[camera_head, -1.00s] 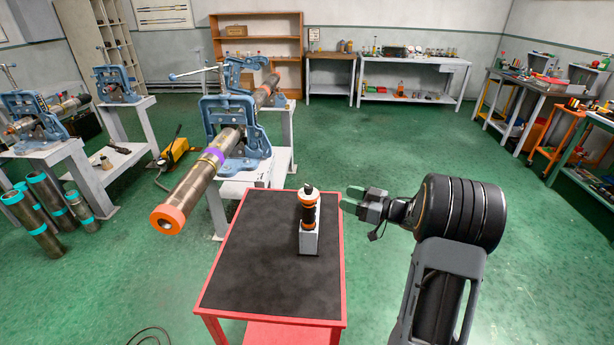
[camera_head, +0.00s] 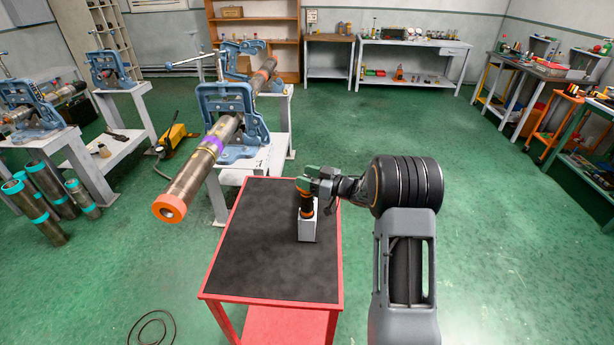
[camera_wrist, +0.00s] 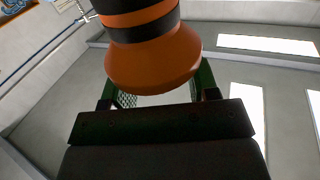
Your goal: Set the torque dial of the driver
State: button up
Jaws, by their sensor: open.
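In the wrist view the orange and black driver (camera_wrist: 153,52) fills the upper middle, between the green fingers of my gripper (camera_wrist: 155,90). The jaws are open. Contact cannot be told.
A long pipe (camera_head: 190,182) with an orange end, clamped in a blue vise (camera_head: 232,115), juts out near the cart's left side. Several short pipes (camera_head: 45,195) stand on the floor at left. Workbenches line the back and right. The rest of the cart top is clear.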

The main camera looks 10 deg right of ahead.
jog(key=c, duration=0.9)
jog(key=shift+f+m+t+h+b, duration=0.25)
jog(key=shift+m+t+h+b, duration=0.55)
jog(key=shift+t+h+b, duration=0.15)
jog(key=m+t+h+b, duration=0.1)
jog(key=m+h+b, duration=0.1)
jog(key=shift+a+t+b, duration=0.1)
jog(key=shift+t+b, duration=0.2)
jog(key=shift+t, duration=0.05)
jog(key=shift+m+t+h+b, duration=0.4)
jog(key=shift+h+b, duration=0.2)
jog(key=shift+h, duration=0.25)
jog(key=shift+r+m+t+h+b, duration=0.25)
jog(key=shift+m+t+h+b, duration=0.2)
jog(key=shift+m+h, duration=0.2)
